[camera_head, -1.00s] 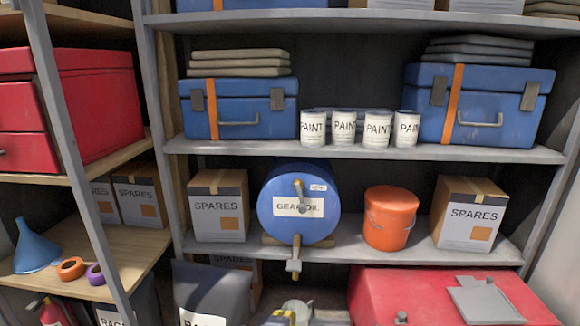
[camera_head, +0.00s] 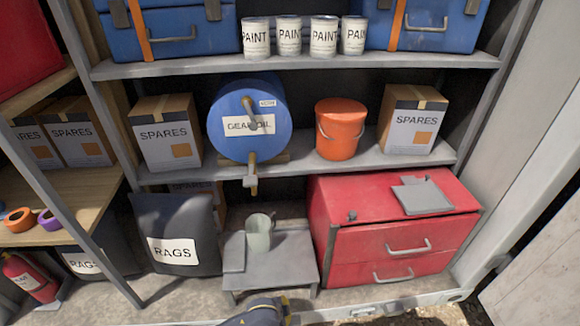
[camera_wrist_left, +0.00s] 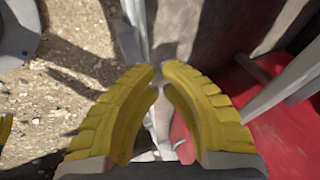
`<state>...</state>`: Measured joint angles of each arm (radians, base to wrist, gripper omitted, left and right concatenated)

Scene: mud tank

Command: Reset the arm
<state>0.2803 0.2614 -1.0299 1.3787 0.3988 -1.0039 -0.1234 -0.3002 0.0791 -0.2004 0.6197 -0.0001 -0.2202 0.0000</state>
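My left gripper (camera_wrist_left: 160,75) shows in the left wrist view as two yellow ribbed fingers. They curve toward each other, with a narrow gap between the tips and nothing held. Ground, a grey frame part and a red surface lie beyond them. A yellow piece (camera_wrist_left: 5,128) peeks in at that view's left edge; I cannot tell what it is. In the head view a dark part with yellow (camera_head: 262,313) rises at the bottom edge. It seems to be part of one of my arms, but I cannot tell which. My right gripper cannot be made out.
A grey step stool (camera_head: 285,265) carries a jug (camera_head: 258,236). A red drawer chest (camera_head: 345,215) stands right of it, and a rags bag (camera_head: 165,215) left. Above, a shelf holds spares boxes (camera_head: 155,155), a gear oil drum (camera_head: 225,105) and an orange bucket (camera_head: 335,145).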

